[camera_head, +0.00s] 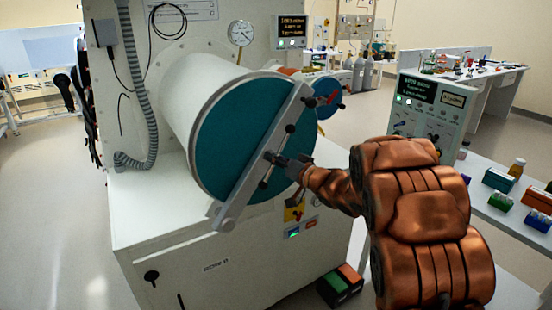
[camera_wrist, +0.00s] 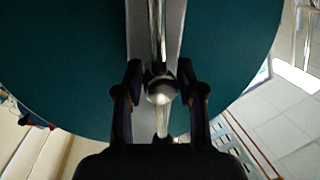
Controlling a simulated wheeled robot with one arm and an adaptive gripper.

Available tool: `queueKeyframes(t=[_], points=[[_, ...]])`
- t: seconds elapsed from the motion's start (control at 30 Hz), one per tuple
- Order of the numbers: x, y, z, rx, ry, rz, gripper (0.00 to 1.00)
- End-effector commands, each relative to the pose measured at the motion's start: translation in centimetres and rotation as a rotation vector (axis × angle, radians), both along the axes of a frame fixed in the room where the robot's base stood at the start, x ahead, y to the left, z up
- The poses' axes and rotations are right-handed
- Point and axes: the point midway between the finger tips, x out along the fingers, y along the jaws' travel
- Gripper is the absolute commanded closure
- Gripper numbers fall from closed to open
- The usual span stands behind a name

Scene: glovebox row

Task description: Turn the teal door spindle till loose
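The teal door (camera_head: 238,130) is a round disc on the end of a white cylinder, with a grey bar slanting across its face. The spindle (camera_head: 268,157) is at the bar's middle, with a thin metal cross handle with dark knobs. My gripper (camera_head: 290,168) is right at the spindle, reaching from the right. In the wrist view the spindle's round metal hub (camera_wrist: 161,90) sits between my two dark fingers (camera_wrist: 160,84), with one finger on each side. Whether the fingers press on it cannot be told. The teal door (camera_wrist: 65,65) fills the background.
A second, smaller port with a blue door (camera_head: 328,98) is behind at the right. A white control box (camera_head: 432,105) and a bench with small coloured boxes (camera_head: 500,180) stand to the right of my arm. A green and orange box (camera_head: 340,286) is on the floor. Open floor lies left.

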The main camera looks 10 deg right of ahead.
Motion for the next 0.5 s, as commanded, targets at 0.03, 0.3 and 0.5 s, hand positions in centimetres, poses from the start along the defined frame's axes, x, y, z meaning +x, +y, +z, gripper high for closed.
queueKeyframes(t=[0.03,0.3,0.5], points=[[0.03,0.02,-0.01,0.0,0.0,0.0,0.62],[0.0,0.01,-0.02,0.0,0.0,0.0,0.72],[-0.01,0.01,-0.03,0.001,0.001,0.0,0.93]])
